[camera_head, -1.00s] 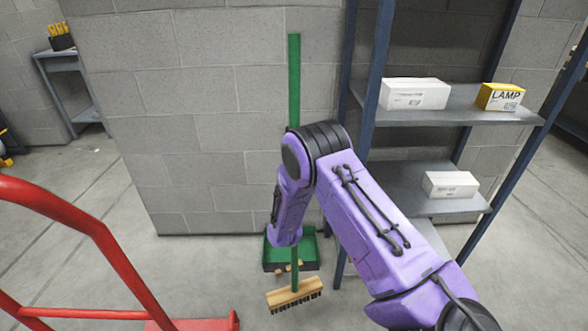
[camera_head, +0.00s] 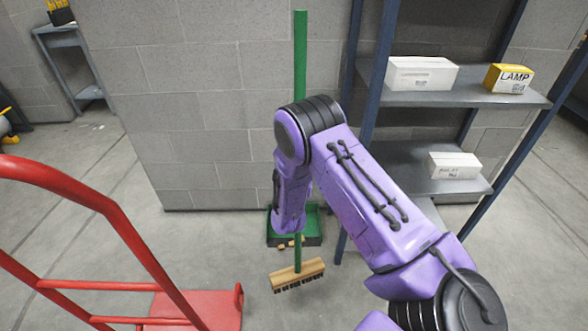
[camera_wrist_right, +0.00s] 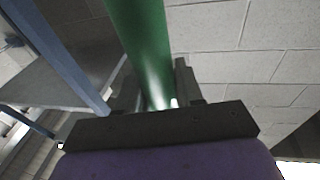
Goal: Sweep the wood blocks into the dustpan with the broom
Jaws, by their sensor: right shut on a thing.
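The broom has a green handle (camera_head: 300,60) and a wooden head (camera_head: 297,275) with dark bristles. It stands nearly upright, its head low at the floor in front of the dustpan. My right gripper (camera_wrist_right: 158,95) is shut on the green handle in the right wrist view; in the head view my purple arm hides the gripper. The green dustpan (camera_head: 312,226) lies on the floor against the block wall, partly hidden by the arm and the handle. Small wood blocks (camera_head: 283,246) show at its front edge, between it and the broom head. My left gripper is not in view.
A red hand truck (camera_head: 200,308) stands at the lower left. A blue-framed shelf (camera_head: 440,100) with white boxes (camera_head: 420,73) and a yellow lamp box (camera_head: 508,78) is at the right.

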